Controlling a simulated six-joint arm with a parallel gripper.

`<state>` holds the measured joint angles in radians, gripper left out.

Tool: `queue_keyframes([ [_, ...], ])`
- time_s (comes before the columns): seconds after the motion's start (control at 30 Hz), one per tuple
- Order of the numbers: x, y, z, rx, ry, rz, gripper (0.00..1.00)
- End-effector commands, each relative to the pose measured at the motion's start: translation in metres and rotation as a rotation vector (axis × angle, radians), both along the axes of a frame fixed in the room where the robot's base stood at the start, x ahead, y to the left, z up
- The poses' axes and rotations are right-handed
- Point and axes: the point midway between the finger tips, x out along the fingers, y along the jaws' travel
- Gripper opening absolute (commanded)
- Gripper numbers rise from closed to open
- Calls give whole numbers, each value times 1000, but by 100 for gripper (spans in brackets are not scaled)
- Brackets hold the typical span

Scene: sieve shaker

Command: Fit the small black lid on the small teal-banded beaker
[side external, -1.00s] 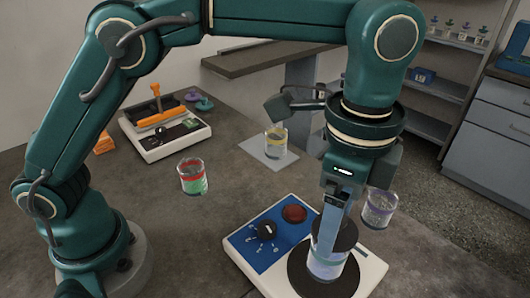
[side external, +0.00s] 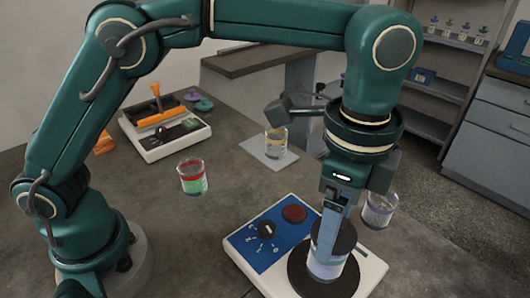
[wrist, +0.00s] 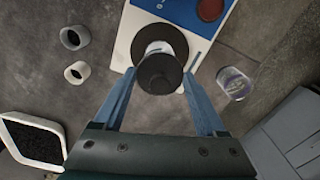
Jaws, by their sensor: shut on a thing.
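My gripper (side external: 331,238) is shut on a round black lid (side external: 342,234). The lid (wrist: 158,74) sits between the two fingertips in the wrist view (wrist: 160,80). The beaker (side external: 327,268) is clear with a pale bluish band and stands upright on the round black plate (side external: 300,281) of the shaker. The lid is at or just above the beaker's mouth and hides it. In the wrist view the beaker shows partly past the lid's upper edge. I cannot tell whether lid and rim touch.
The white shaker base (side external: 372,272) has a blue panel with a dial (side external: 266,229) and a red button (side external: 294,214). A purple-banded beaker (side external: 380,211) stands close behind it. A red-and-green beaker (side external: 192,178) and a yellow-banded beaker (side external: 276,143) stand farther off. Bare table lies left of the shaker.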

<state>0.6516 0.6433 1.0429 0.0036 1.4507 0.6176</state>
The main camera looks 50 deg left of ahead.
Motion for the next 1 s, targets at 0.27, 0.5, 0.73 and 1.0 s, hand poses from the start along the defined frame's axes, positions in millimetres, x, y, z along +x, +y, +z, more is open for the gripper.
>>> queue_keyframes([
  [0.27,0,0,-3,0,0,0,21],
  [0.5,0,0,-6,0,0,0,21],
  [0.73,0,0,-7,0,0,0,21],
  [1.0,0,0,-7,0,0,0,21],
])
